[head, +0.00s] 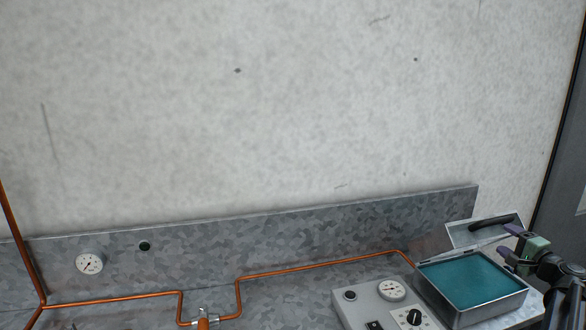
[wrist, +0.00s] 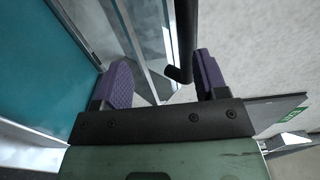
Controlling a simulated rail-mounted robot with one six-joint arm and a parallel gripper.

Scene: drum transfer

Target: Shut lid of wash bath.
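The wash bath (head: 487,307) is an open metal box of teal liquid at the lower right of the head view. Its lid (head: 462,236) stands raised at the bath's back edge, with a black handle (head: 494,222) on it. My gripper (head: 512,242) is at the right, above the bath's back right corner and close to the lid. In the wrist view my gripper (wrist: 163,72) has its purple-padded fingers apart. The end of the black handle (wrist: 182,72) shows between them, nearer the right finger; I cannot tell whether they touch. Teal liquid shows at left.
A grey control box (head: 360,312) with a gauge and black knob stands just left of the bath. A copper pipe (head: 300,267) runs along the bench. A metal backsplash (head: 250,240) and pale wall stand behind. A dark panel borders the right side.

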